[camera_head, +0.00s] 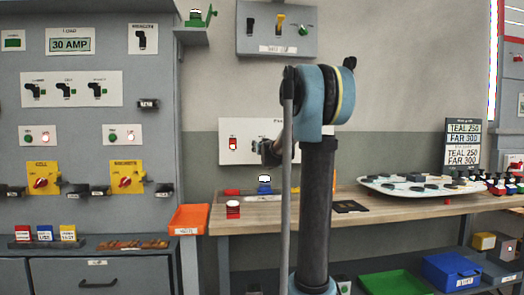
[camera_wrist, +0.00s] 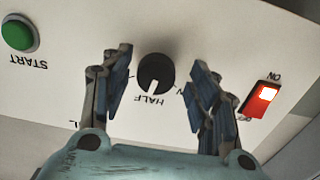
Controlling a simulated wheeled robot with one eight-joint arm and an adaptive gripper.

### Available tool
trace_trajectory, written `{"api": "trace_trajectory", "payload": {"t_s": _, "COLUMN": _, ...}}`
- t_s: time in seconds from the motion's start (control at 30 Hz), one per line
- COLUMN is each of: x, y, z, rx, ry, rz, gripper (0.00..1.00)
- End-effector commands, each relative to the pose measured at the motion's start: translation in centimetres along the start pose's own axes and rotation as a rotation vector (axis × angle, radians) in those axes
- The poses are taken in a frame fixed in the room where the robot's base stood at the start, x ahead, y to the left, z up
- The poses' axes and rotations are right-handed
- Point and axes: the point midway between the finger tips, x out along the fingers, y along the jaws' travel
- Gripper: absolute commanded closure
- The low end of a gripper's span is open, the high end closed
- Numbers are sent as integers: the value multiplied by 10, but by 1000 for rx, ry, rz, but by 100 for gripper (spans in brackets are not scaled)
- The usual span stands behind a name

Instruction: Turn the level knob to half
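The level knob (camera_wrist: 155,73) is a round black dial on a white panel (camera_wrist: 215,45). The panel is upside down in the wrist view, and the label HALF sits just below the knob. A small light mark seems to show on the knob's edge on the HALF side. My gripper (camera_wrist: 160,60) is open, one blue-padded finger on each side of the knob, with visible gaps. Whether the fingertips reach the knob's depth I cannot tell. In the head view my gripper (camera_head: 270,152) is at the panel (camera_head: 255,128), and my arm hides part of it.
A lit red rocker switch (camera_wrist: 261,97) and a green START button (camera_wrist: 19,34) flank the knob on the same panel.

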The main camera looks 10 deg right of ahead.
Motion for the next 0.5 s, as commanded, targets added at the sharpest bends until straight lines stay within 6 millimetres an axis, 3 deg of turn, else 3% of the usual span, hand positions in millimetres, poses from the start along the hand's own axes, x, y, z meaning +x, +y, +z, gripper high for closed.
{"api": "trace_trajectory", "payload": {"t_s": 0.03, "x": 0, "y": 0, "z": 0, "rx": 0, "ry": 0, "rz": 0, "gripper": 59}}
{"api": "trace_trajectory", "payload": {"t_s": 0.17, "x": 0, "y": 0, "z": 0, "rx": 0, "ry": 0, "rz": 0, "gripper": 88}}
{"api": "trace_trajectory", "payload": {"t_s": 0.5, "x": 0, "y": -2, "z": 0, "rx": -74, "ry": -1, "rz": -4, "gripper": 89}}
